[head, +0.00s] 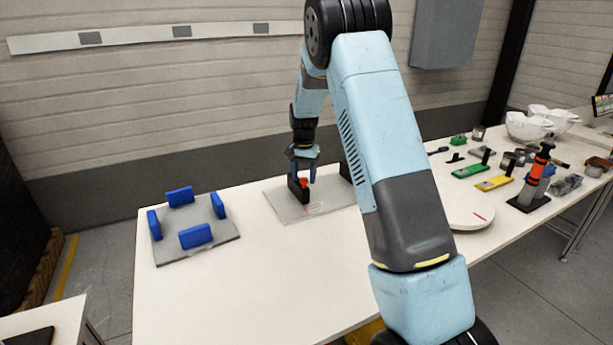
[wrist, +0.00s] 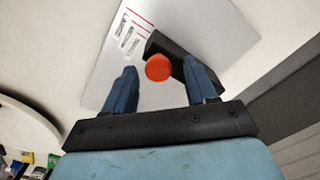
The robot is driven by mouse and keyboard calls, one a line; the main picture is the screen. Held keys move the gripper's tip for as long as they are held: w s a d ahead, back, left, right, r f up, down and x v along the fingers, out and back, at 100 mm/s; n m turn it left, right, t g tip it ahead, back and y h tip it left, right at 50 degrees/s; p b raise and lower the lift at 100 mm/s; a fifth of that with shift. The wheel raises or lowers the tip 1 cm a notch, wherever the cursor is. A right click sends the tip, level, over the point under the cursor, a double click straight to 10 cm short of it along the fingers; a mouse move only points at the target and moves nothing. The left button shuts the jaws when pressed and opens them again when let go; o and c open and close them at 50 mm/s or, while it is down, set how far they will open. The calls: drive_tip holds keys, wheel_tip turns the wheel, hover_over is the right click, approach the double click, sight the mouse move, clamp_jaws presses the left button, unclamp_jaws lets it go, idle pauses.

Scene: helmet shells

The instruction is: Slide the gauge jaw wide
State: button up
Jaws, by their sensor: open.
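The gauge is a flat grey plate (head: 285,210) on the table, with a black upright jaw (head: 298,189) carrying a red knob (head: 304,182). A second black block (head: 345,172) on the plate is partly hidden behind my arm. My gripper (head: 303,174) points down over the knob, open. The black jaw (wrist: 173,48) runs behind the right finger. The plate (wrist: 205,22) shows red lines and slots at upper left. Contact with the knob cannot be told.
A grey board (head: 190,243) with several blue blocks lies to the left. A white round disc (head: 468,212), green (head: 470,171) and yellow (head: 494,183) tools, a black-and-orange stand (head: 540,170) and white shells (head: 528,127) fill the right. The front middle table (head: 270,285) is clear.

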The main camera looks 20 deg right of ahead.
drive_tip(key=shift+f, duration=0.2)
drive_tip(key=shift+c, duration=0.4)
clamp_jaws()
